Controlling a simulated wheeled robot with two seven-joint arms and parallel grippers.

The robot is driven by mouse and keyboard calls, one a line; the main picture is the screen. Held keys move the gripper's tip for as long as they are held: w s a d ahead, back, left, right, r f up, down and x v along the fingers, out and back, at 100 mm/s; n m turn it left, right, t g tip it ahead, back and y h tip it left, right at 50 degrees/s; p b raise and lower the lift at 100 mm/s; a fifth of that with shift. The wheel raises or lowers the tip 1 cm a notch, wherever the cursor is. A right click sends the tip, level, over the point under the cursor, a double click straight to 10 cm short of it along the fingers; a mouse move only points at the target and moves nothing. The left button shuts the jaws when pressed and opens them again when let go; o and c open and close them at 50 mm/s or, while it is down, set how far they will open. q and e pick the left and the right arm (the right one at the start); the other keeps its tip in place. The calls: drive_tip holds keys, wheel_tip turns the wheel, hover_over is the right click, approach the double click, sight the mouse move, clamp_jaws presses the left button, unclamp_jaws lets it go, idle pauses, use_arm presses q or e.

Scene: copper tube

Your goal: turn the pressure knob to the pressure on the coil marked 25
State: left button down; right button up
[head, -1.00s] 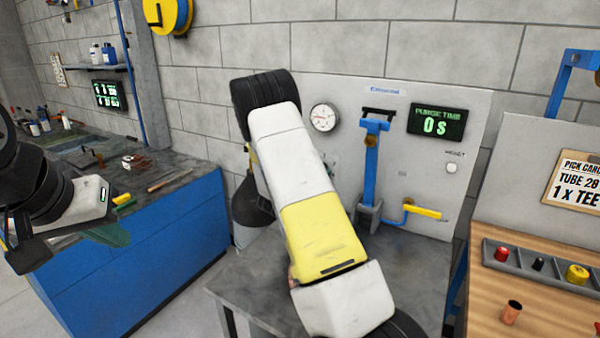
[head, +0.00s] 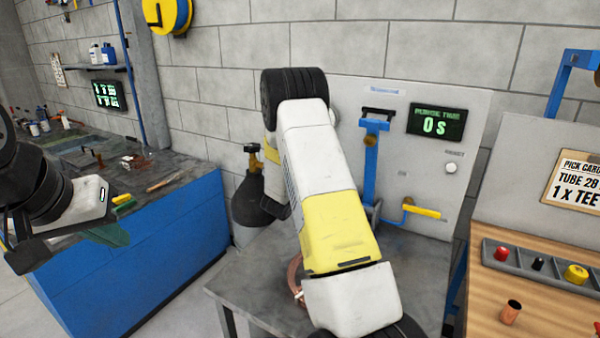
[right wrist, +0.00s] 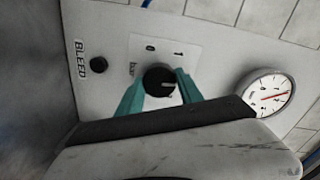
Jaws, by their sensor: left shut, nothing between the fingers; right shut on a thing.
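In the right wrist view the black pressure knob (right wrist: 158,78) sits on a white scale plate marked 0, 1 and "bar". My right gripper (right wrist: 160,88) has its teal fingers on either side of the knob and is shut on it. A white mark on the knob shows. The round pressure gauge (right wrist: 268,96) has a red needle; its reading is too small to tell. In the head view my arm hides the knob and gauge. A copper coil (head: 295,274) is partly visible on the grey bench; its marking is hidden. My left gripper (head: 108,236) is shut and empty at the left.
A black BLEED knob (right wrist: 98,65) is beside the scale plate. The grey panel holds a purge display (head: 437,122) reading 0 s and a yellow-handled valve (head: 422,211). A dark cylinder (head: 252,205) stands left of the bench. A wooden table (head: 470,300) is at the right.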

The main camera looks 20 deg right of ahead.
drive_tip(key=m, duration=1.2)
drive_tip(key=shift+f+m+t, duration=0.2)
drive_tip(key=shift+m+t, duration=0.1)
drive_tip(key=shift+m, duration=0.4)
drive_tip(key=o, duration=1.4)
drive_tip(key=shift+r, duration=0.1)
drive_tip(key=v, duration=0.8)
